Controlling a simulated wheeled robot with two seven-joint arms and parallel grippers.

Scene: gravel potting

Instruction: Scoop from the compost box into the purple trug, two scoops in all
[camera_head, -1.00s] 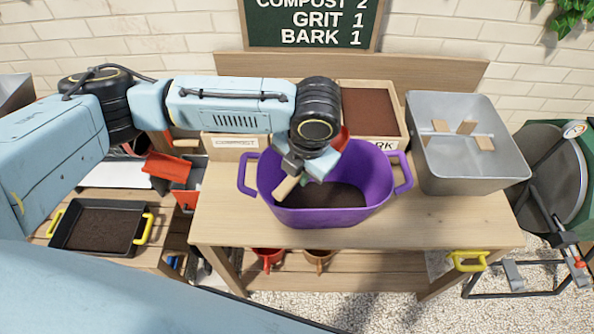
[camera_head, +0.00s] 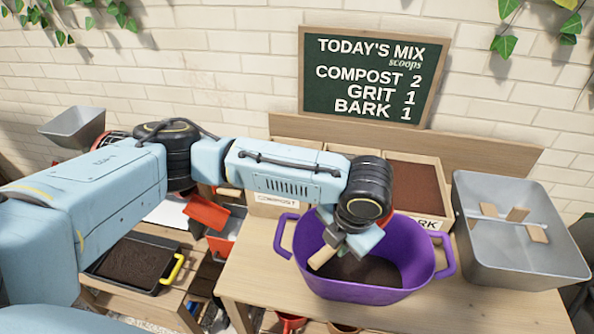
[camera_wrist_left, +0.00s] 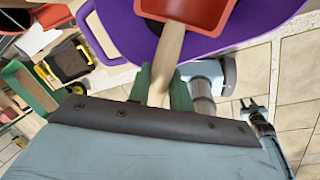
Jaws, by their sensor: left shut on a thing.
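My left gripper (camera_head: 345,238) is over the left part of the purple trug (camera_head: 350,289), shut on the wooden handle (camera_head: 322,258) of a scoop. The wrist view shows my left gripper (camera_wrist_left: 160,88) around that handle (camera_wrist_left: 168,55), with the red scoop pan (camera_wrist_left: 190,10) beyond it, over the trug (camera_wrist_left: 120,25). The pan is cut off there, and I cannot tell if it holds anything. Dark brown material (camera_head: 372,270) lies in the trug. The compost box (camera_head: 272,199) stands behind; my arm hides most of it. What seems my right gripper (camera_wrist_left: 250,105) is small in the wrist view.
A chalkboard (camera_head: 370,75) reads compost 2, grit 1, bark 1. A black tray (camera_head: 138,262) of dark soil is at the left. Bare tabletop (camera_head: 480,305) lies at the front right.

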